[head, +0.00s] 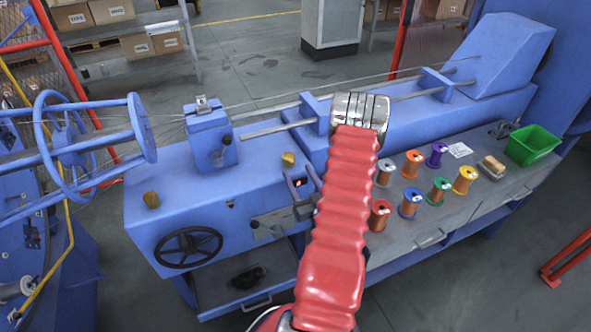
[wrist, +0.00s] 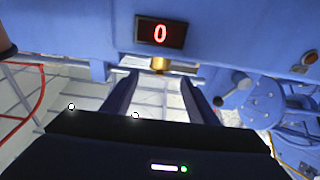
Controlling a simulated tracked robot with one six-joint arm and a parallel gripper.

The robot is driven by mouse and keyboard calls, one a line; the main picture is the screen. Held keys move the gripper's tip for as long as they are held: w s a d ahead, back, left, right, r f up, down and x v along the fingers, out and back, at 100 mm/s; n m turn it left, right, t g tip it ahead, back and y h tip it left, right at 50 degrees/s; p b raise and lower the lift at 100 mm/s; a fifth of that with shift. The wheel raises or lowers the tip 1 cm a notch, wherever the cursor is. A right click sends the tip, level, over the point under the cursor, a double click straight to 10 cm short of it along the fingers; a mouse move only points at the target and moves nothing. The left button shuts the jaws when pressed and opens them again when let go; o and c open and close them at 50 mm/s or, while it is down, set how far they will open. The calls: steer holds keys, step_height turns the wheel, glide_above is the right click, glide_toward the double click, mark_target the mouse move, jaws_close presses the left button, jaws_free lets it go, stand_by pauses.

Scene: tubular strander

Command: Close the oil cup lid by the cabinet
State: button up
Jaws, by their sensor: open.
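A small brass oil cup (head: 288,158) stands on the blue machine bed, just beyond my gripper. In the wrist view the brass cup (wrist: 160,64) is centred between the fingertips, under the red digit display. The cup is too small to tell how its lid stands. The wrist view also shows the two dark fingers (wrist: 160,78) spread apart. I cannot tell whether they touch anything.
A blue post with a lever (head: 212,140) rises left of the nearer cup. Metal rods (head: 272,127) run along the bed. Several wire spools (head: 412,163) and a green bin (head: 533,145) stand on the bench at right. A grey cabinet (head: 331,28) stands behind the machine.

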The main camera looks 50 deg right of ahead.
steer(key=v, duration=0.9)
steer(key=shift+s, duration=0.2)
steer(key=shift+a, duration=0.1)
